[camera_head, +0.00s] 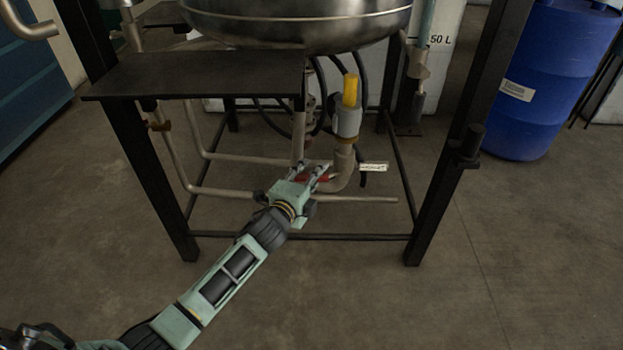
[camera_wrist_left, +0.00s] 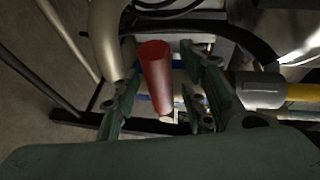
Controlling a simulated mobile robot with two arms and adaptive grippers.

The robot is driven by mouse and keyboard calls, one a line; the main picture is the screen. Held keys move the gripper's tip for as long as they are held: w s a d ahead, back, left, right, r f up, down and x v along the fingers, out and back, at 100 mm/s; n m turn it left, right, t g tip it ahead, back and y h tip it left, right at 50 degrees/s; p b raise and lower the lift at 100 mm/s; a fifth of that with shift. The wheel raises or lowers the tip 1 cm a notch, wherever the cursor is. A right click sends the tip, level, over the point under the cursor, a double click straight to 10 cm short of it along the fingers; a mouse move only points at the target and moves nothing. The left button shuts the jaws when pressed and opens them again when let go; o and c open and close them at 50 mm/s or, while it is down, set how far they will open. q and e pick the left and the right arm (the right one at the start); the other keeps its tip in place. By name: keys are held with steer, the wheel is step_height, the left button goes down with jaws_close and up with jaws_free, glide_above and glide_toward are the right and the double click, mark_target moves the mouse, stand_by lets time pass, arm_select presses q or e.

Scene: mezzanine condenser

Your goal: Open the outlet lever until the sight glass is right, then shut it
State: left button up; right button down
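The red outlet lever (camera_head: 321,178) shows partly between my left gripper's fingers, low on the pipework under the vessel. In the left wrist view the lever (camera_wrist_left: 157,78) is a red handle pointing toward my palm, with gaps to the fingers on both sides. My left gripper (camera_head: 311,169) is open around it; the fingers (camera_wrist_left: 160,103) look apart from the lever. The sight glass (camera_head: 350,90) is a yellow-filled upright tube above a grey fitting. Its yellow part (camera_wrist_left: 304,92) also shows at the right of the wrist view. My right gripper is out of view.
A steel vessel (camera_head: 300,25) hangs above, and a dark shelf (camera_head: 200,75) is at left. Black frame legs (camera_head: 440,180) flank the pipes. A blue drum (camera_head: 555,80) stands at right; the front floor is clear.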

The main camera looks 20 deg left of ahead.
arm_select(q)
jaws_close()
stand_by(0.5)
